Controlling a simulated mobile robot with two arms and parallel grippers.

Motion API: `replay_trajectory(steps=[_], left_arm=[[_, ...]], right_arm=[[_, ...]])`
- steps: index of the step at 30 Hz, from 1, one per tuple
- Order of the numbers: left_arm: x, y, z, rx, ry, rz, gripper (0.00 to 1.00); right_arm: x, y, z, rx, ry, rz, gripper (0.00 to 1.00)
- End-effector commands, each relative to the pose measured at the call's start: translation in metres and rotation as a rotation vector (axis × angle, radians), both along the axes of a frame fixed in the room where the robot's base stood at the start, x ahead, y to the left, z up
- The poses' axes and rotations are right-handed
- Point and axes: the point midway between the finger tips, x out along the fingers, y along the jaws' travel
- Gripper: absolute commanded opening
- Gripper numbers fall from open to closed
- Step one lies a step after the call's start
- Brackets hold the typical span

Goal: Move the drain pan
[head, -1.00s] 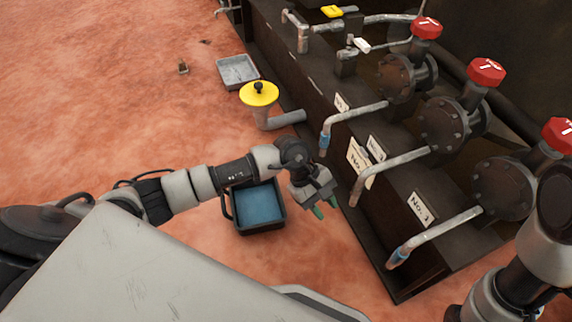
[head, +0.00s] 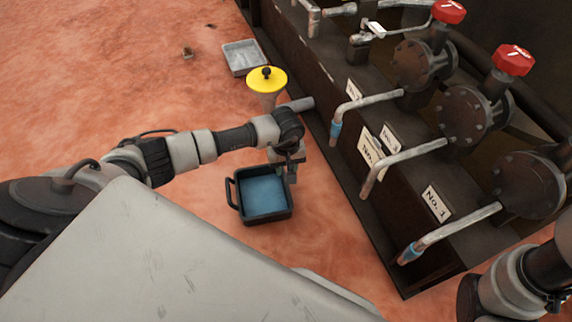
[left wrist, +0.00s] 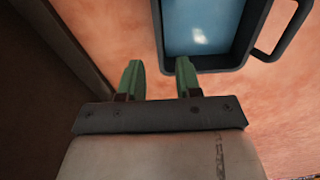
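The drain pan (head: 268,218) is a dark, square pan with blue liquid in it and a loop handle (head: 232,194) on its left side. It sits on the reddish floor. In the left wrist view, the pan's rim (left wrist: 258,32) is at the top, with the handle at the right. My left gripper (head: 289,174) points down at the pan's far right corner. Its two green fingers (left wrist: 160,78) are apart with nothing between them. One fingertip overlaps the pan's edge in the wrist view; I cannot tell whether it touches. My right gripper is not visible.
A dark machine base (head: 352,195) with bent pipes (head: 355,103) and red valve wheels (head: 514,60) stands right of the pan. A yellow-topped funnel (head: 266,78) and a grey tray (head: 244,58) are behind it. The floor at the left is clear.

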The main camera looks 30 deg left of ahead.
Motion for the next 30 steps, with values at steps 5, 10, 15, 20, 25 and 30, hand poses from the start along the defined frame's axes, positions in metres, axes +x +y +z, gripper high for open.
replay_trajectory(steps=[5, 10, 15, 20, 25, 30], left_arm=[[-0.001, -0.001, -0.028, -0.001, 0.001, 0.001, 0.34], [-0.001, -0.001, -0.062, -0.002, 0.002, 0.002, 0.34], [-0.001, -0.001, -0.088, -0.002, 0.002, 0.002, 0.34], [0.000, -0.001, -0.102, -0.002, 0.001, 0.001, 0.34], [0.000, -0.001, -0.106, -0.002, 0.001, 0.001, 0.34], [0.000, -0.001, -0.106, -0.002, 0.001, 0.001, 0.34]], right_arm=[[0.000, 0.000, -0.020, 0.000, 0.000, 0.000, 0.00], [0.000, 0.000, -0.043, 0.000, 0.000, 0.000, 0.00], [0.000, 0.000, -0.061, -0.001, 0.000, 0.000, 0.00], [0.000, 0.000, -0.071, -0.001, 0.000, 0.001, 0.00], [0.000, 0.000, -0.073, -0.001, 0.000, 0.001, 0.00], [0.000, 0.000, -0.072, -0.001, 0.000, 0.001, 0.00]])
